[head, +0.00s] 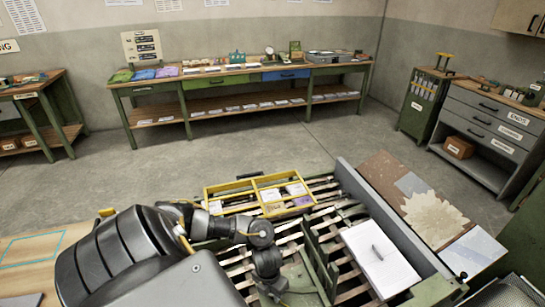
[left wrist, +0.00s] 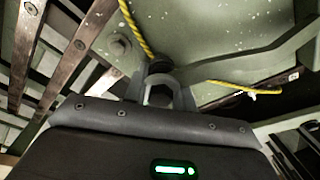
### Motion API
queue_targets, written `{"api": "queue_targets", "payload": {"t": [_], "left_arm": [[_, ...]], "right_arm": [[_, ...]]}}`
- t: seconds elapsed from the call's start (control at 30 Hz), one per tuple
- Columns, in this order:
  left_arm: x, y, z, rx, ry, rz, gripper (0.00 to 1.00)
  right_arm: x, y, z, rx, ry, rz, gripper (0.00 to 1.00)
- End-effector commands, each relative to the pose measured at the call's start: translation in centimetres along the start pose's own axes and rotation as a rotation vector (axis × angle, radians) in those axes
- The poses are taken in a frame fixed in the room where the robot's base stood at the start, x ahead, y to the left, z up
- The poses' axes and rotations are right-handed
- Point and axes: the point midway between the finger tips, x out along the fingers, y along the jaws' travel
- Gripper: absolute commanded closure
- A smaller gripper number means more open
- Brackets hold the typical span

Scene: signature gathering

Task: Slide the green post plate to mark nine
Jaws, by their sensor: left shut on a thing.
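My left gripper (head: 270,287) is low over the slatted bench in the head view, partly hidden by its own wrist. In the left wrist view its fingers (left wrist: 160,92) are shut on a dark round post that stands against a speckled green plate (left wrist: 215,45), which I take as the green post plate. In the head view a green plate (head: 318,262) stands beside the gripper, to its right; I cannot tell if it is the same part. No mark nine can be read. My right gripper is not in view.
A yellow divided tray (head: 236,184) with cards lies at the far end of the slats. A white paper stack with a pen (head: 383,262) lies right of the gripper. A yellow cord (left wrist: 238,87) runs by the plate. A long workbench (head: 225,83) stands at the back wall.

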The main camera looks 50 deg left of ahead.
Motion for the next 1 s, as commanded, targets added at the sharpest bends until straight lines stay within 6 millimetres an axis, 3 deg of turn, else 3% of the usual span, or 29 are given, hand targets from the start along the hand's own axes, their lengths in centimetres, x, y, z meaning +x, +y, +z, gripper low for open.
{"api": "queue_targets", "payload": {"t": [0.1, 0.13, 0.27, 0.67, 1.0], "left_arm": [[-0.1, 0.0, 0.2, 0.001, -0.004, 0.000, 1.00], [-0.1, 0.0, 0.2, 0.000, -0.004, 0.000, 0.70], [-0.1, 0.0, 0.1, -0.001, -0.004, 0.000, 0.53], [-1.0, 0.1, 0.2, -0.002, -0.005, -0.002, 0.52], [-7.4, 0.0, 0.2, 0.001, -0.008, -0.002, 0.52]], "right_arm": [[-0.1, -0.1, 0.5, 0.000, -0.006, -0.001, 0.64], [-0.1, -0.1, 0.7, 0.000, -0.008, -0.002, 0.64], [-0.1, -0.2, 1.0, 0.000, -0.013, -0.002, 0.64], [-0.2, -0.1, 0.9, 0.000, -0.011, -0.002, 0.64], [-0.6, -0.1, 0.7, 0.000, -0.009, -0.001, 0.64]]}}
